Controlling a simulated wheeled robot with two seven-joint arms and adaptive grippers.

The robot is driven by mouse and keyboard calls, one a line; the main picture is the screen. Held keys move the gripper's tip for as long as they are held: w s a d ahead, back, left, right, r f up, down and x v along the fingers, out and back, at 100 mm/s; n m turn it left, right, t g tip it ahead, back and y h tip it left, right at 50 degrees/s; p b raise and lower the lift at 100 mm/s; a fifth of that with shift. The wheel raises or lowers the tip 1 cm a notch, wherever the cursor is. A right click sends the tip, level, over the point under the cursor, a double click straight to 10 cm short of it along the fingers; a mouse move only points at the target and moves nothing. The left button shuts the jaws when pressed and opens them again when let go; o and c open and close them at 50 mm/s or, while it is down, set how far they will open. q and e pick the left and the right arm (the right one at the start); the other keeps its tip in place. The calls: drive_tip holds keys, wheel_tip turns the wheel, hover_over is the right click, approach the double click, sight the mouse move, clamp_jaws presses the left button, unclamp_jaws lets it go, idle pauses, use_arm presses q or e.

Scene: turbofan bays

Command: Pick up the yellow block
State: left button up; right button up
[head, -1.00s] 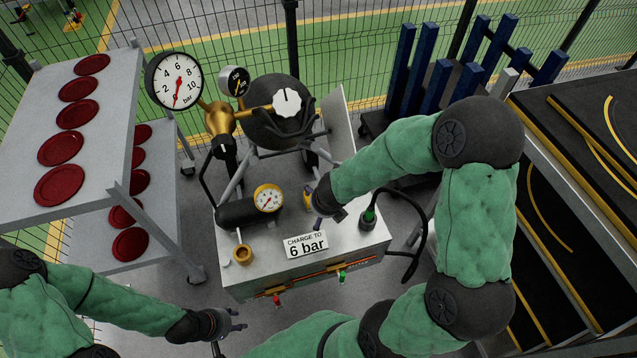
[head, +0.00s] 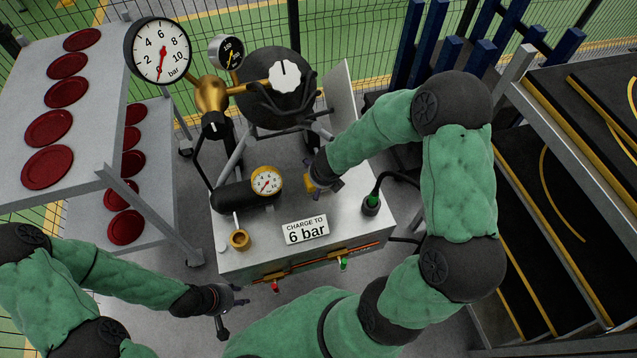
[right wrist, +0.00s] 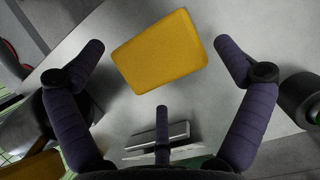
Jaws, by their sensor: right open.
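The yellow block (head: 309,184) lies on the grey top of the cart (head: 345,212), partly hidden by my right gripper in the head view. In the right wrist view the yellow block (right wrist: 160,52) lies flat and slightly turned, between the spread fingers. My right gripper (head: 322,179) is open and close to the block. The wrist view shows a gap between each finger and the block, with no visible grip on it. My left gripper (head: 236,298) hangs in front of the cart's left corner, away from the block; its jaw opening is unclear.
A black cylinder with a gauge (head: 266,181), a brass cup (head: 239,239), a "6 bar" sign (head: 305,230) and a cabled green-tipped plug (head: 371,203) stand around the block. A large dial (head: 161,52) rises behind. A rack of red discs (head: 48,135) is at left.

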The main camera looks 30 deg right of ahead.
drive_tip(key=x, duration=0.2)
drive_tip(key=shift+w+d+f+b, duration=0.1)
drive_tip(key=shift+w+f+b, duration=0.1)
drive_tip(key=shift+f+b, duration=0.15)
drive_tip(key=shift+r, duration=0.1)
drive_tip(key=c, duration=1.2)
drive_tip(key=shift+o, duration=0.2)
drive_tip(key=shift+r, duration=0.15)
drive_tip(key=shift+r, duration=0.25)
wheel_tip(320, 180, up, 3)
drive_tip(key=shift+r+p, duration=0.1)
drive_tip(key=shift+p, duration=1.1)
drive_tip(key=s+a+r+p, duration=0.2)
drive_tip(key=s+r, duration=0.3)
drive_tip(key=r, duration=0.1)
drive_tip(key=shift+s, duration=0.15)
drive_tip(key=s+a+r, duration=0.1)
drive_tip(key=s, duration=0.1)
drive_tip(key=s+r+p, duration=0.1)
drive_tip(key=s, duration=0.2)
drive_tip(key=s+a+r, duration=0.1)
drive_tip(key=s, duration=0.2)
drive_tip(key=shift+a, duration=0.35)
